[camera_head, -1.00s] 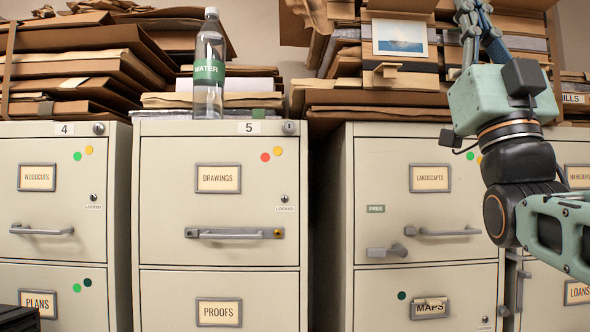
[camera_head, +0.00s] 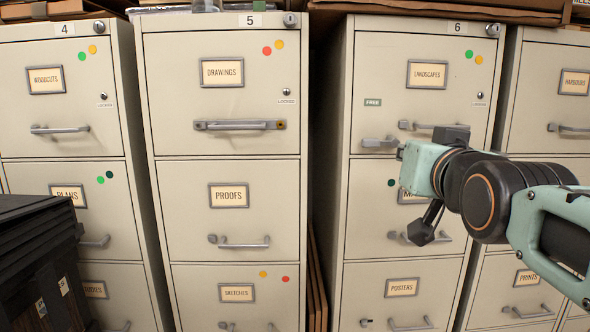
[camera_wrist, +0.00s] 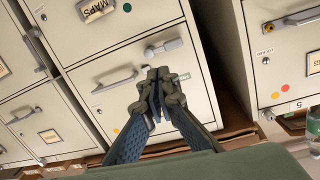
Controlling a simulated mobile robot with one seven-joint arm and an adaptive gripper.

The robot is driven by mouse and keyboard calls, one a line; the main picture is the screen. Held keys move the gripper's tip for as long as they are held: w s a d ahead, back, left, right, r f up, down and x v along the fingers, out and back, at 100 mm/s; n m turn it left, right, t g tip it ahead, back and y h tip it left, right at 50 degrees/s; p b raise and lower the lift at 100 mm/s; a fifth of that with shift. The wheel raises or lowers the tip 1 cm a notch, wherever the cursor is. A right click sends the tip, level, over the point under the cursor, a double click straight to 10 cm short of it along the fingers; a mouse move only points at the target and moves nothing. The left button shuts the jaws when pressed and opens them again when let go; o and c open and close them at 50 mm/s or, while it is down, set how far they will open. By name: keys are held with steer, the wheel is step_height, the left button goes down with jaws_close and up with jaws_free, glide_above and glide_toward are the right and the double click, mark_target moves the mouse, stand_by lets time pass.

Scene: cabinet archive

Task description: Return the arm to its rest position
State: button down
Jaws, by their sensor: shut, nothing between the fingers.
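My gripper (camera_wrist: 158,92) shows in the wrist view, its two blue fingers meeting at their grey tips with nothing between them. In that view it is in front of cream cabinet drawers, which appear tilted. Whether it touches them cannot be told. In the head view my arm (camera_head: 490,200) reaches in from the right, in front of the cabinet numbered 6 (camera_head: 344,75).
Cabinets 4 (camera_head: 60,120) and 5 (camera_head: 225,165) stand to the left, drawers shut. A dark gap separates 5 from 6. Black stacked boxes (camera_head: 40,250) stand at lower left. The wrist view shows part of a bottle (camera_wrist: 314,130) and the MAPS label (camera_wrist: 96,9).

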steer(key=s+a+f+n+g, duration=0.1)
steer(key=s+a+f+g, duration=0.1)
steer(key=s+f+g, duration=0.5)
steer(key=s+a+f, duration=0.2)
steer(key=s+f, duration=0.4)
steer(key=f, duration=0.6)
steer(key=s+a+f+n+g, duration=0.1)
steer(key=s+a+f+g, duration=0.1)
steer(key=s+f+g, duration=0.5)
step_height(320, 180, up, 25)
steer(key=t+p, duration=0.2)
steer(key=p, duration=2.5)
steer(key=shift+w+d+r+t+y+p, duration=0.15)
steer(key=shift+w+d+t+y+p, duration=0.15)
steer(key=shift+y+p, duration=0.1)
steer(key=shift+d, duration=0.1)
